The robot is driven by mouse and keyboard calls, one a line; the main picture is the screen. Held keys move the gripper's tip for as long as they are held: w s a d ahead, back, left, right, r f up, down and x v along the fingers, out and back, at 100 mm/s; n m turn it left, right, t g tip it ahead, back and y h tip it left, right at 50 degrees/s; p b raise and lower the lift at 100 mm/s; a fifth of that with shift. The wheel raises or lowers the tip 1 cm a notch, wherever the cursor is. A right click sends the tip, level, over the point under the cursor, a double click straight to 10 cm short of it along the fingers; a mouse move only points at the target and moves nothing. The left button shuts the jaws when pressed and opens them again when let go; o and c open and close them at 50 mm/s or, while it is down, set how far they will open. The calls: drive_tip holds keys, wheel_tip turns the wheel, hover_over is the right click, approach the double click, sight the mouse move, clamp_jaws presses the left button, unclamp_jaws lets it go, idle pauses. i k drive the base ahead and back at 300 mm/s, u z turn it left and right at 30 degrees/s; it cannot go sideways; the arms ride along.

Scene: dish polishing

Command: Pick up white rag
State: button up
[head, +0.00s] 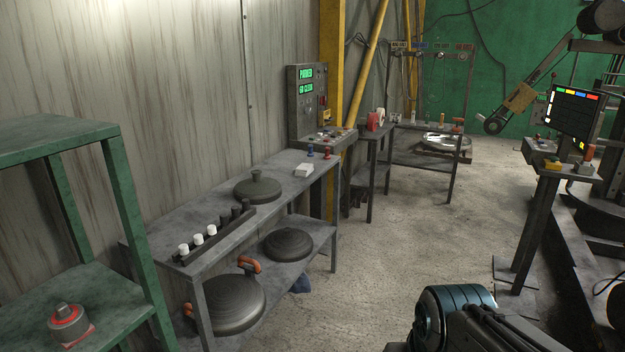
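A small white folded thing (304,170), which looks like the white rag, lies flat on the top of the grey metal bench (222,225) along the wall. It is near the bench's far end, in front of the control box. Part of my dark arm with a teal band shows at the bottom right, well apart from the bench. My gripper's fingers are not in the picture.
A dark lidded disc (257,187) and a rack of white and dark cylinders (214,235) share the bench top. A control box (309,100) stands behind. A green shelf (130,190) is at left, a monitor stand (545,205) at right. The floor (400,240) between is clear.

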sight(303, 169)
drive_tip(key=i, duration=3.8)
drive_tip(key=u, duration=0.4)
